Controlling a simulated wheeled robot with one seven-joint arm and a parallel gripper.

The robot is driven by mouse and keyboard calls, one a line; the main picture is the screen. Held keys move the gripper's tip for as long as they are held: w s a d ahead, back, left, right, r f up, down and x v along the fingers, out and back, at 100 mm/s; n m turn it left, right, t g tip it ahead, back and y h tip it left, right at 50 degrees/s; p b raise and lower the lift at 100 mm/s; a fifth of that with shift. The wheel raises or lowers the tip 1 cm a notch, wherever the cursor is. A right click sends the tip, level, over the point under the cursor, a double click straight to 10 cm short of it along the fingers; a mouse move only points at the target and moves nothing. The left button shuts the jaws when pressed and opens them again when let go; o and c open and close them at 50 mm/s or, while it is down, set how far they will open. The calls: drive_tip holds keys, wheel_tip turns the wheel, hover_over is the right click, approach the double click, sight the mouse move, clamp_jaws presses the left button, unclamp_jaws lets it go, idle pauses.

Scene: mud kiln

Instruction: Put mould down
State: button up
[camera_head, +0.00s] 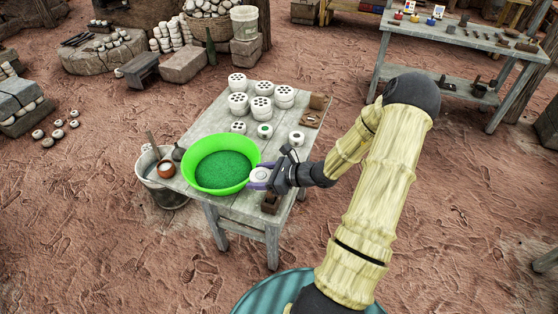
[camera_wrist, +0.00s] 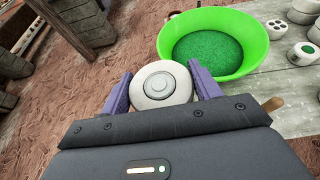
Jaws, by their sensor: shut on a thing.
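The mould (camera_wrist: 160,84) is a round, off-white piece with a raised ring on its top. My gripper (camera_wrist: 160,88) has its two purple jaws shut on it, one on each side. In the head view my gripper (camera_head: 262,178) holds the mould at the front edge of the grey wooden table (camera_head: 240,203), beside the green basin (camera_head: 221,166). Whether the mould touches the table or hangs above it, I cannot tell. The basin holds green granules and also shows at the upper right of the wrist view (camera_wrist: 255,48).
Several white moulds with dark holes (camera_head: 263,109) stand in stacks at the table's back. Single ones (camera_head: 296,138) stand nearer. A brown block (camera_head: 270,203) lies at the front right corner. A bucket (camera_head: 160,180) stands left of the table.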

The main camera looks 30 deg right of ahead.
drive_tip(key=s+a+f+n+g+y+b, duration=0.1)
drive_tip(key=a+f+b, duration=0.3)
drive_tip(key=f+b, duration=0.5)
drive_tip(key=s+a+f+n+b, duration=0.1)
drive_tip(key=a+f+b, duration=0.4)
drive_tip(key=f+b, duration=0.4)
wheel_tip(320, 180, down, 4)
drive_tip(key=shift+s+g+y, duration=0.25)
drive_tip(key=shift+g+y, duration=0.15)
drive_tip(key=shift+a, duration=0.1)
